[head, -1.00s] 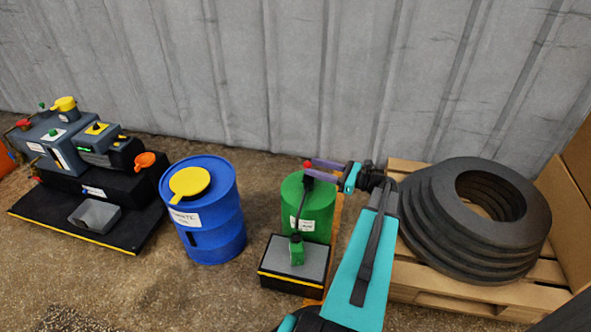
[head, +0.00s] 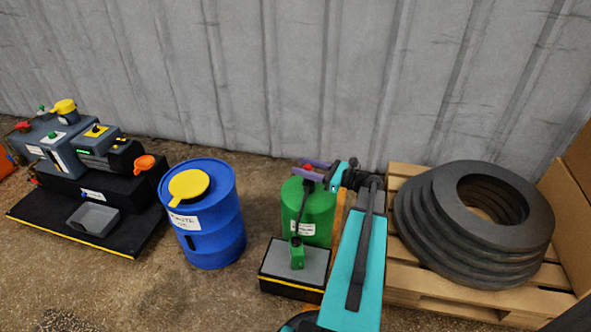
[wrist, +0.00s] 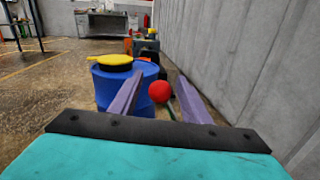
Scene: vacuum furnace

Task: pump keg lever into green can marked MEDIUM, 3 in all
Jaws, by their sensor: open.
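The green keg (head: 318,212) stands on the floor near the wall, with a white label too small to read. Its dark lever ends in a red knob (head: 308,168), and the knob also shows in the wrist view (wrist: 160,92). A small green can (head: 297,254) stands on a grey-topped block in front of the keg; no marking on it is legible. My gripper (head: 301,170) is open at the knob, its purple fingers to either side of it. In the wrist view the fingers (wrist: 158,82) frame the knob, with visible gaps. The can is out of the wrist view.
A blue drum (head: 215,235) with a yellow lid stands left of the keg. A pump unit on a black base (head: 55,228) is farther left. A pallet (head: 430,300) with stacked dark rings (head: 415,232) is on the right. The corrugated wall (head: 230,80) rises close behind.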

